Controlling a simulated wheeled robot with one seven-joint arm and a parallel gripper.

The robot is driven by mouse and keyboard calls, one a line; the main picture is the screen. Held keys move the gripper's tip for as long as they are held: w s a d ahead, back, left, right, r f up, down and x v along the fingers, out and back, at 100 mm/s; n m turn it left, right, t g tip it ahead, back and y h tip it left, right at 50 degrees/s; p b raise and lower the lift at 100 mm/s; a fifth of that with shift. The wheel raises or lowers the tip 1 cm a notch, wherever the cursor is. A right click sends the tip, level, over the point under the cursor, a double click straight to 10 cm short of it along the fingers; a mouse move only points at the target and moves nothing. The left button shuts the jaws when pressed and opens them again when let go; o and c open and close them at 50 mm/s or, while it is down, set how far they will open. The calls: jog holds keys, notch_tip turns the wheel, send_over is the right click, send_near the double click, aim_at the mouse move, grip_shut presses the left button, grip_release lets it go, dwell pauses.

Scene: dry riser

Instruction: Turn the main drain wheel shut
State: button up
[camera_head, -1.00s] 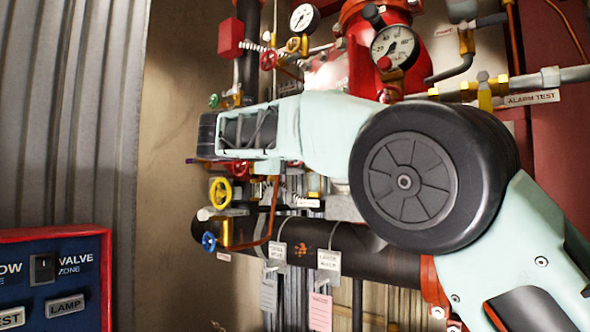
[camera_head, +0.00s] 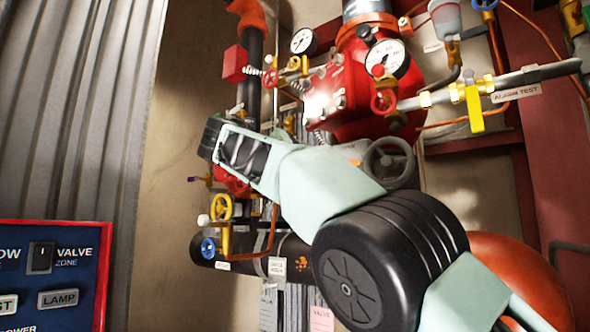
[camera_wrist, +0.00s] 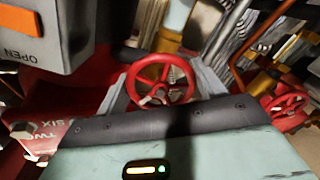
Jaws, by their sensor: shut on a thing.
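A red handwheel (camera_wrist: 163,82) sits between the grey fingers of my gripper (camera_wrist: 160,77) in the wrist view. My gripper is shut on this wheel. In the head view a red wheel (camera_head: 231,182) shows partly behind my arm's end, and my fingers are hidden there. I cannot read a label that names the main drain wheel. A second red wheel (camera_wrist: 287,107) is at the right of the wrist view, apart from my gripper.
A yellow wheel (camera_head: 221,207) and a blue wheel (camera_head: 208,247) sit just below my arm's end. A grey handwheel (camera_head: 389,162) and a red valve body (camera_head: 350,95) are behind my arm. A blue control panel (camera_head: 50,275) stands at lower left.

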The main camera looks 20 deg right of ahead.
jog(key=m, duration=0.4)
jog(key=shift+f+m+b, duration=0.2)
jog(key=shift+m+b, duration=0.1)
jog(key=shift+b, duration=0.05)
jog(key=m, duration=0.4)
jog(key=shift+w+a, duration=0.1)
jog(key=shift+w, duration=0.05)
jog(key=o, duration=1)
jog(key=shift+r, duration=0.1)
jog(key=p+v, duration=0.1)
jog(key=v, duration=1.6)
jog(key=shift+a+p, duration=0.15)
jog(key=shift+p, duration=0.25)
